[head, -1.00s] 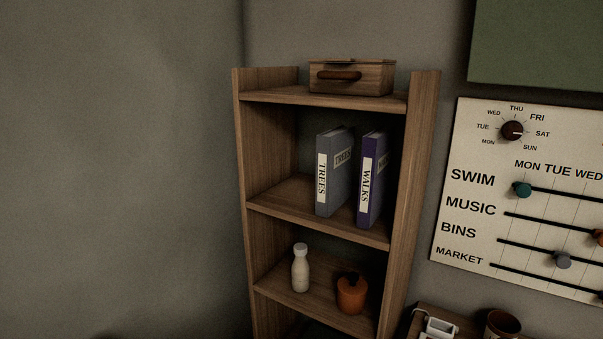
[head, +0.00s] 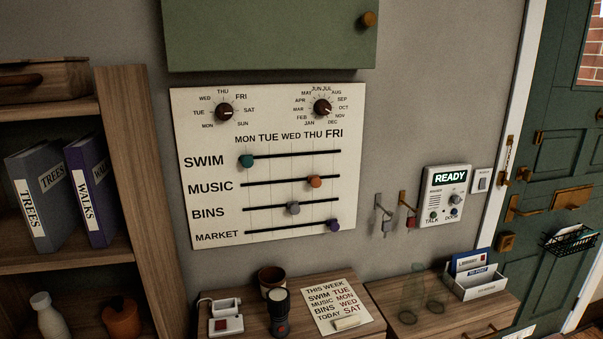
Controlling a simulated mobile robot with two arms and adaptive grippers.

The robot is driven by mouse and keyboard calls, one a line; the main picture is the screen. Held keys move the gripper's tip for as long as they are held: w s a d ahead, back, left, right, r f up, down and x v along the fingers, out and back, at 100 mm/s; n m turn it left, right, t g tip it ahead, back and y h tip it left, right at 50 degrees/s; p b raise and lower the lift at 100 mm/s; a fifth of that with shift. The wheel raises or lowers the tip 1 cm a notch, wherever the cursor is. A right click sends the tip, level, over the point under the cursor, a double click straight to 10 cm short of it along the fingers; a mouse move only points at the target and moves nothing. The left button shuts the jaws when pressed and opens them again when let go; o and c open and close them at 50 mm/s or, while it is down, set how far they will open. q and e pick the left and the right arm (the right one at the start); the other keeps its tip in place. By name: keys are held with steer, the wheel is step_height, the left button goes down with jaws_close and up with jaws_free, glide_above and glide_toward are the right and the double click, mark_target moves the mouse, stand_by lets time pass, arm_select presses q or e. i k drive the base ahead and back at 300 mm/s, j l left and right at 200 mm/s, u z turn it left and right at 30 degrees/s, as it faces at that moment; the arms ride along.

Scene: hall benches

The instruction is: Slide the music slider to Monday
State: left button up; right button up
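The white planner board (head: 205,125) hangs on the wall in the middle of the head view. Its music slider (head: 314,182) is an orange knob on a dark horizontal track, under the THU column. The MON end of that track is at the left and is bare. The teal swim slider (head: 247,161) sits at MON. The grey bins slider (head: 293,208) sits near WED, and the purple market slider (head: 333,225) at the FRI end. Neither of my grippers is in view.
Below the board, a low wooden cabinet holds a torch (head: 280,313), a brown pot (head: 270,278) and a note card (head: 337,306). A wooden shelf (head: 135,170) stands at the left. An intercom panel (head: 445,196) and a green door (head: 563,150) are at the right.

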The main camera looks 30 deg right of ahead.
mark_target(314, 181)
steer(key=z, duration=0.85)
